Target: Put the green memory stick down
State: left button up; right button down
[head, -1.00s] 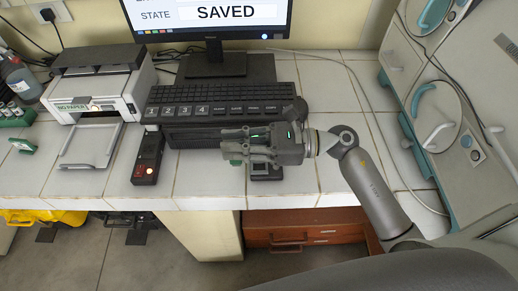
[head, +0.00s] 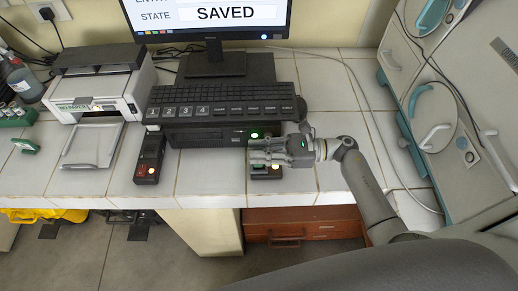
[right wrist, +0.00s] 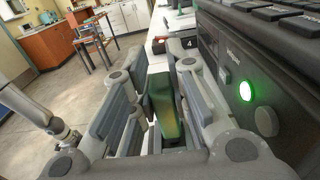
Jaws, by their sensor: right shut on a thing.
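The green memory stick (right wrist: 167,108) is between the fingers of my right gripper (right wrist: 160,100), seen in the right wrist view. In the head view my right gripper (head: 262,153) is shut, with its fingers pointing left, in front of the black box under the keyboard. The fingers hide the stick in the head view.
The black box (head: 190,137) has a lit green button (right wrist: 240,177) at its right front. A small dark device (head: 264,173) sits below my gripper, partly hidden. Another dark device (head: 149,160) stands left. A printer (head: 100,85) is further left. White tiles between them are clear.

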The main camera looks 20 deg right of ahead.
jog(key=c, duration=1.4)
grip_release()
jog(key=b+v, duration=0.5)
jog(key=v, duration=0.5)
jog(key=shift+d+f, duration=0.1)
jog(key=shift+d, duration=0.3)
jog(key=shift+s+d+b, duration=0.25)
jog(key=shift+d+b, duration=0.1)
jog(key=shift+d, duration=0.2)
